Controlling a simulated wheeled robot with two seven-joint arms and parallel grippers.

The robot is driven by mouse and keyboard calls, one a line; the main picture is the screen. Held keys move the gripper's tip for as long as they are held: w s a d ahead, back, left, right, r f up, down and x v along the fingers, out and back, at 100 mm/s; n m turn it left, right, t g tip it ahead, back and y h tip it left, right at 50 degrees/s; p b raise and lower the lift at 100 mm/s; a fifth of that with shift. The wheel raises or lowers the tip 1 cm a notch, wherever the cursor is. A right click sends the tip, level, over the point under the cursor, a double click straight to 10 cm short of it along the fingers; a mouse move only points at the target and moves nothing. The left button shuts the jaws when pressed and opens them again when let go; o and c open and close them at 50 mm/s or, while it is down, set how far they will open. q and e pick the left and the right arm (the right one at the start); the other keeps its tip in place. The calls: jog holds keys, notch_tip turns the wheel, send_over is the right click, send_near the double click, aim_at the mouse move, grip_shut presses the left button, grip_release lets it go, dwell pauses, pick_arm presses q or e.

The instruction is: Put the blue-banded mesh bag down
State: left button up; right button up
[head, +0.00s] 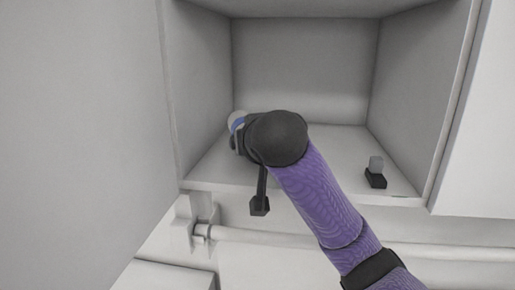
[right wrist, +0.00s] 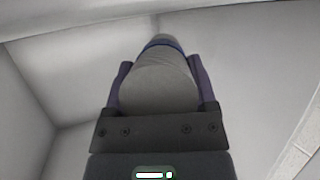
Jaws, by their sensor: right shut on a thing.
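The blue-banded mesh bag (right wrist: 158,82) is grey with a blue band near its far end. It sits between the two fingers of my right gripper (right wrist: 161,85), which is shut on it. In the head view a small part of the bag (head: 237,122) shows at the left of my right wrist, inside an open white cubby. My right gripper hides most of it there, and I cannot tell whether the bag touches the cubby floor. My left gripper is not in view.
The open cubby (head: 300,60) has bare walls and a mostly clear floor. A small black and grey item (head: 375,173) stands at its front right. A pale horizontal rail (head: 290,237) runs below the cubby's front edge. A plain panel (head: 80,110) is at the left.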

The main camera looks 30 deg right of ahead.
jog(key=f, duration=0.2)
jog(key=shift+w+d+f, duration=0.1)
jog(key=shift+w+f, duration=0.25)
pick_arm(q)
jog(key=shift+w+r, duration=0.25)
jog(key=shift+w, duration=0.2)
pick_arm(e)
jog(key=shift+s, duration=0.15)
jog(key=o, duration=0.8)
jog(key=shift+f, duration=0.1)
jog(key=o, duration=0.4)
jog(key=shift+c, duration=0.2)
jog(key=shift+r, duration=0.25)
jog(key=b+v, duration=0.1)
jog(key=v, duration=0.4)
jog(key=shift+s+b, duration=0.1)
jog(key=shift+b, duration=0.3)
pick_arm(q)
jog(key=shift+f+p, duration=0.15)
jog(key=shift+p, duration=0.7)
pick_arm(e)
jog(key=v, duration=0.6)
jog(key=shift+s+r, duration=0.2)
jog(key=shift+s, duration=0.05)
